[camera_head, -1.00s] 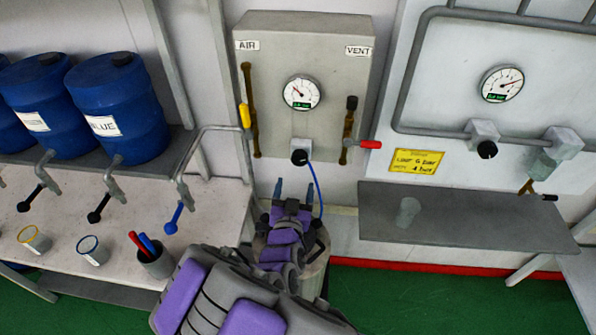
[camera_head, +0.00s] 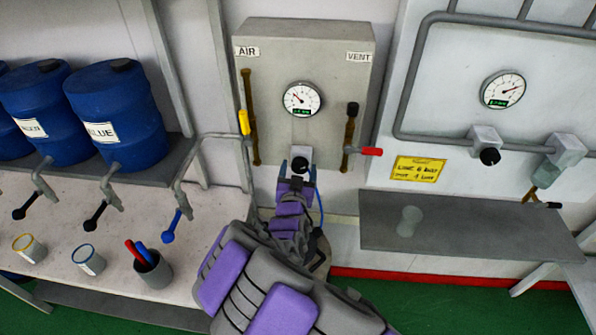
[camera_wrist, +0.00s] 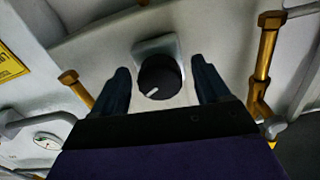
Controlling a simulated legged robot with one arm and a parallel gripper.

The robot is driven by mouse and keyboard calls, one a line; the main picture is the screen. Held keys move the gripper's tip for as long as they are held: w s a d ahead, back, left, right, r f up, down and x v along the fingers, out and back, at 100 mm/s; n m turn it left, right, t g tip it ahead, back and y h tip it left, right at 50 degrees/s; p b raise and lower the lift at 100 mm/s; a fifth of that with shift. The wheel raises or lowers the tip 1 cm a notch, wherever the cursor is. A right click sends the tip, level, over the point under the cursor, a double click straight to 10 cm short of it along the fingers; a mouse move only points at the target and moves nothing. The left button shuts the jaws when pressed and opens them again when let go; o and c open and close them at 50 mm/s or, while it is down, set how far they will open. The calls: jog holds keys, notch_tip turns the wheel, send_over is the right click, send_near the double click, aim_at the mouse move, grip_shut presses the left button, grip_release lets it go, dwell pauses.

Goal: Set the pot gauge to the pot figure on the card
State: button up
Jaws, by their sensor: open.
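The pot gauge (camera_head: 302,98) is a round white dial on the grey panel (camera_head: 330,52); its needle points to the upper left. The black knob (camera_head: 299,164) below it sits on a pale square mount. My gripper (camera_head: 298,170) is open at this knob. In the wrist view, the knob (camera_wrist: 158,78) with its white mark stands between the two spread fingers of my gripper (camera_wrist: 160,72), with gaps on both sides. The yellow card (camera_head: 418,169) has handwritten line and pot figures; the pot figure looks like 4 bar, but the writing is small.
Yellow (camera_head: 244,122) and red (camera_head: 371,151) valve handles flank the knob. Blue drums (camera_head: 115,115) stand left.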

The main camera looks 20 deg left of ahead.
jog(key=shift+c, duration=0.3)
jog(key=c, duration=0.9)
jog(key=shift+m, duration=0.3)
jog(key=m+b, duration=0.2)
jog(key=shift+f+m, duration=0.15)
jog(key=shift+m, duration=0.15)
jog(key=m+b, duration=0.2)
jog(key=shift+m, duration=0.4)
jog(key=shift+m+b, duration=0.6)
jog(key=shift+b, duration=0.15)
jog(key=shift+c, duration=0.4)
jog(key=shift+r, duration=0.2)
